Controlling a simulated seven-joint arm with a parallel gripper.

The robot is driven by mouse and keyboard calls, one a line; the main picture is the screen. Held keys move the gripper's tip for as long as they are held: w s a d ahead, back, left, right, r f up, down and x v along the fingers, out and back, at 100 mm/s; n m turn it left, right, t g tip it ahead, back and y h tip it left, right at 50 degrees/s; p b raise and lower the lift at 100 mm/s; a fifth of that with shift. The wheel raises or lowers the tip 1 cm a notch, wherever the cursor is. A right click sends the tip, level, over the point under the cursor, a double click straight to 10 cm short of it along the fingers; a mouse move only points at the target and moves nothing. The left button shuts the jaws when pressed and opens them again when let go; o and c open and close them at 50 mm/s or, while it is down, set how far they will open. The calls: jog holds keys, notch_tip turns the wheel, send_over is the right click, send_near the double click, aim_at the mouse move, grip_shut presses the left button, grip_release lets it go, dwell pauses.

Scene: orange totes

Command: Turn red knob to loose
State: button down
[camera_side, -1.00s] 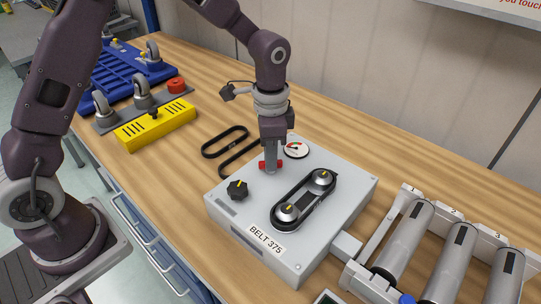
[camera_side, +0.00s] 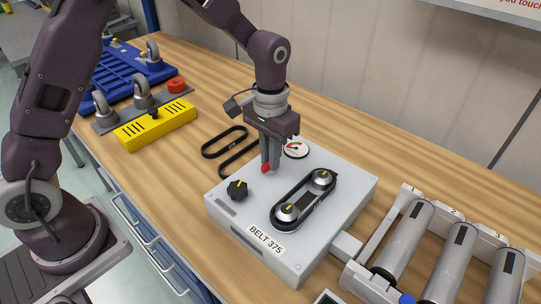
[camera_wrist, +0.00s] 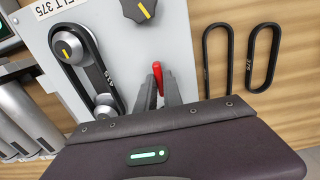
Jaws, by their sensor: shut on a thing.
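The red knob (camera_side: 265,167) is on the top of the grey box (camera_side: 345,195), near its back left edge. In the wrist view the red knob (camera_wrist: 158,75) shows as a narrow bar between my fingertips. My gripper (camera_side: 270,165) points down over the box and is shut on the red knob. In the wrist view my gripper (camera_wrist: 160,85) has a finger on each side of it. Part of the knob is hidden by the fingers.
A black knob (camera_side: 237,189) with a yellow mark and a belt on two pulleys (camera_side: 303,199) are on the box. A round gauge (camera_side: 297,149) is just behind my gripper. Loose black belts (camera_side: 224,141) lie left of the box. Metal rollers (camera_side: 447,265) stand at right.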

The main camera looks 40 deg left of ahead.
jog(key=shift+r, duration=0.1)
dwell(0.3)
jog(key=c, duration=1.5)
grip_release()
notch_tip(320, 180, up, 7)
jog(key=shift+r, duration=0.1)
jog(key=s+a+r+t, duration=0.2)
jog(key=s+a+r, duration=0.1)
jog(key=s+r, duration=0.65)
jog(key=s+a+t, duration=0.1)
jog(key=s, duration=0.4)
jog(key=s+a+t, duration=0.1)
jog(key=s, duration=0.4)
jog(key=s+a+r+t, duration=0.1)
jog(key=s, duration=0.4)
jog(key=shift+a+t, duration=0.2)
jog(key=shift+t, duration=0.1)
